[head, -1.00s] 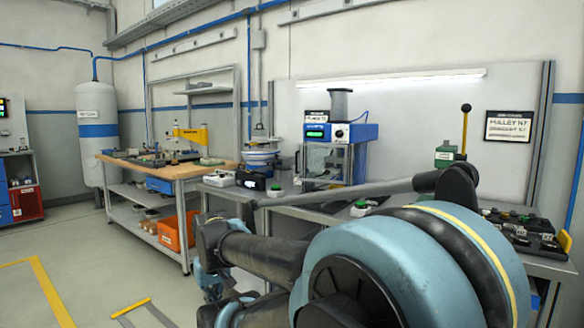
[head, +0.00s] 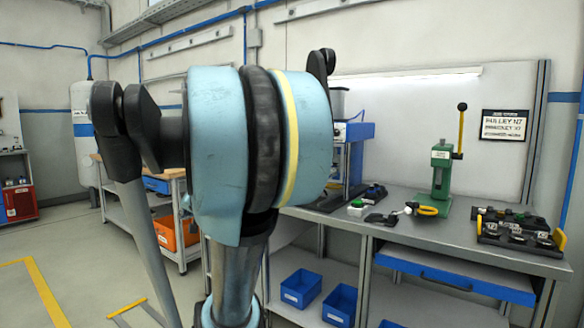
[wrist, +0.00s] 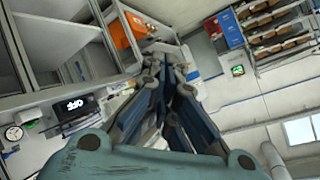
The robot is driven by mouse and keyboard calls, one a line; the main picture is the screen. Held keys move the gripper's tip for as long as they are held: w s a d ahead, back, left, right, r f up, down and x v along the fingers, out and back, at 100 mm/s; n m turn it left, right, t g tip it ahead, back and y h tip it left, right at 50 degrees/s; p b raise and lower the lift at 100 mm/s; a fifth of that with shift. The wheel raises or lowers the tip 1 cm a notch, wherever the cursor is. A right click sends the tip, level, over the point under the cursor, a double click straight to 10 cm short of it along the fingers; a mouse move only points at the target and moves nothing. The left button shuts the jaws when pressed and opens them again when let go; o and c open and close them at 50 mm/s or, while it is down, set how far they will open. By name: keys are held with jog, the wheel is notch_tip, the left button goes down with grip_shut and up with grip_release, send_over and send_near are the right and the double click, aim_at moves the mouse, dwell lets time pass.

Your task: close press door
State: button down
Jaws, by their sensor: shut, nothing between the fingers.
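A green hand press (head: 441,180) with a yellow lever stands to the right, beside a black fixture tray (head: 515,232). A green button box (head: 356,207) is near the press. Blue bins (head: 301,288) sit on the lower shelf. Open floor lies at left.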

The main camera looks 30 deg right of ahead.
jog(key=w+d+r+m+t+h, duration=0.1)
jog(key=w+d+r+m+h, duration=0.25)
jog(key=d, duration=0.35)
jog(key=w+d+r+m+t+h, duration=0.25)
jog(key=w+d+r+m, duration=0.2)
jog(key=d, duration=0.35)
jog(key=w+d+r+m+t+h, duration=0.1)
jog(key=w+d+r+m+h, duration=0.3)
jog(key=d, duration=0.3)
jog(key=s+d+f+m+g+h, duration=0.1)
jog(key=s+d+m+g+h, duration=0.25)
jog(key=d+m, duration=0.45)
jog(key=s+d+f+m+g+h, duration=0.1)
jog(key=s+d+m+g+h, duration=0.3)
jog(key=d, duration=0.8)
jog(key=w+a+x, duration=0.1)
jog(key=w+x, duration=0.1)
jog(key=x, duration=1.1)
jog(key=shift+w+r+m+g+h, duration=0.2)
jog(key=shift+w+m+g+h, duration=0.1)
jog(key=shift+w+g+h, duration=0.1)
